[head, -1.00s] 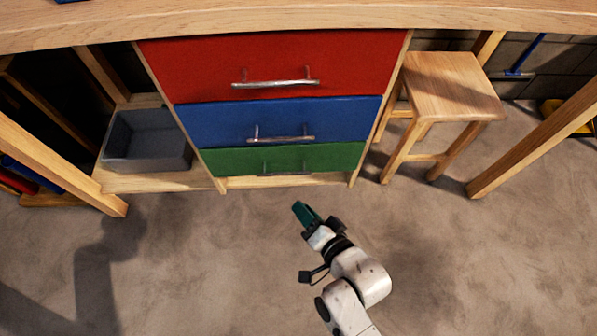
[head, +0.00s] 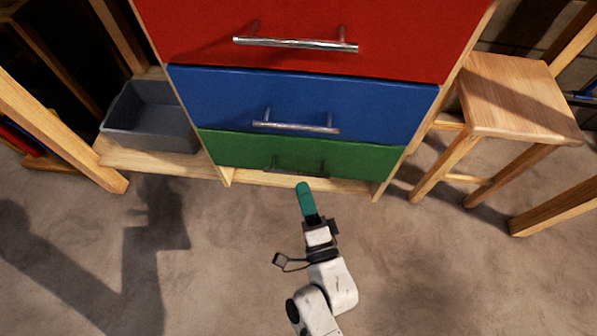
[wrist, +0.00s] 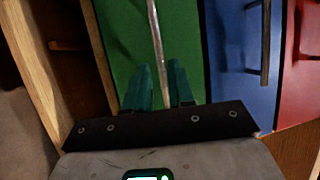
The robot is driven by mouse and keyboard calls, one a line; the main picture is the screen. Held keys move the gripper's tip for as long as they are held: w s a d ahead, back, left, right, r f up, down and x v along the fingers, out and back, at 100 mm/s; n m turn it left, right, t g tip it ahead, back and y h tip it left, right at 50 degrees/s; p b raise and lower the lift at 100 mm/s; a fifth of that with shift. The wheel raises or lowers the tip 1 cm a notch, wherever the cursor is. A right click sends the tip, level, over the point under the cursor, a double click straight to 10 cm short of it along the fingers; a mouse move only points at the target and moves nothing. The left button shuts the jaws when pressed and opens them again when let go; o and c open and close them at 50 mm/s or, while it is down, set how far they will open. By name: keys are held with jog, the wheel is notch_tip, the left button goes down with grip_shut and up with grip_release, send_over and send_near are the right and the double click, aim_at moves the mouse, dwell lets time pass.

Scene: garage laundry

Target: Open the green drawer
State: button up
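The green drawer (head: 235,152) is the lowest of three drawers and appears shut. Its thin metal handle (head: 297,174) runs across its front. In the wrist view the green drawer front (wrist: 125,35) fills the middle left, with the handle (wrist: 155,35) as a long bar. My gripper (head: 304,188) has teal fingers and is right in front of the handle, close to it. In the wrist view my gripper (wrist: 162,88) is open, with the fingers apart and the bar lined up with the gap between them. I cannot tell whether the fingers touch it.
The blue drawer (head: 215,97) and the red drawer (head: 400,40) above are shut. A grey bin (head: 150,118) sits on a low shelf at left. The floor in front is clear.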

aim_at(297, 172)
jog(key=x, duration=0.5)
jog(key=shift+w+a, duration=0.15)
jog(key=shift+w, duration=0.15)
grip_shut()
